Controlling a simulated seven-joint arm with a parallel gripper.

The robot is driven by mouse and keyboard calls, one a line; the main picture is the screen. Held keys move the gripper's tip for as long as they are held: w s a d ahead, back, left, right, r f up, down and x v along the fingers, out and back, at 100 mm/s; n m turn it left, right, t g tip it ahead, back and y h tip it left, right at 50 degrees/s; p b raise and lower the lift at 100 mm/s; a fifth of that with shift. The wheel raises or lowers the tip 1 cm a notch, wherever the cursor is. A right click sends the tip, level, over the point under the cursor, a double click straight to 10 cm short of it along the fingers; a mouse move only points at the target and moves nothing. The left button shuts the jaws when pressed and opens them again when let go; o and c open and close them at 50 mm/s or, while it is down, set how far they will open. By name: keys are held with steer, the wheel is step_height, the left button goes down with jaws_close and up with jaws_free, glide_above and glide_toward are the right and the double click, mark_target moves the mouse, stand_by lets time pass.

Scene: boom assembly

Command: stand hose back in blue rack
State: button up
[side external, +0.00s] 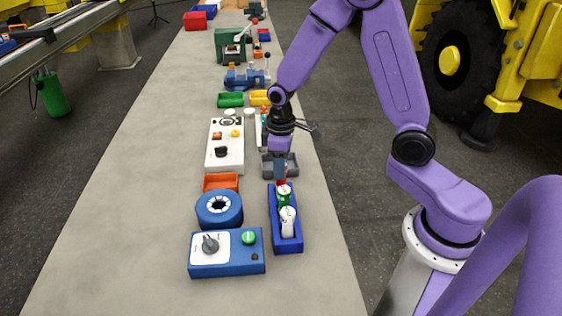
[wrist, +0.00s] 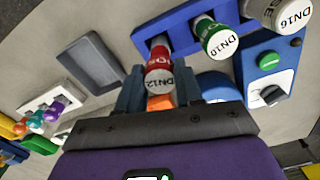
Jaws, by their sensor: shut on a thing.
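The blue rack (side external: 299,243) lies along the right side of the bench; its edge also crosses the top of the wrist view (wrist: 181,20). A green-topped hose marked DN10 (wrist: 217,38) and a pale hose marked DN16 (wrist: 283,12) stand in it. My gripper (side external: 281,178) points down over the rack's far end, shut on the red-topped hose marked DN12 (wrist: 158,62). The red hose is at the rack's far end, in line with the others. I cannot tell how deep its lower end sits. Its fingers (wrist: 160,92) flank the red top.
A grey tray (wrist: 88,62) lies just beyond the rack. An orange bin (side external: 221,181), a blue ring (side external: 219,209) and a blue control box (side external: 226,266) stand left of the rack. A white panel (side external: 225,155) is farther back. The bench's left side is clear.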

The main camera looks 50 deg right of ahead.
steer(key=shift+f, duration=1.05)
steer(key=o, duration=1.1)
steer(key=shift+r, duration=3.55)
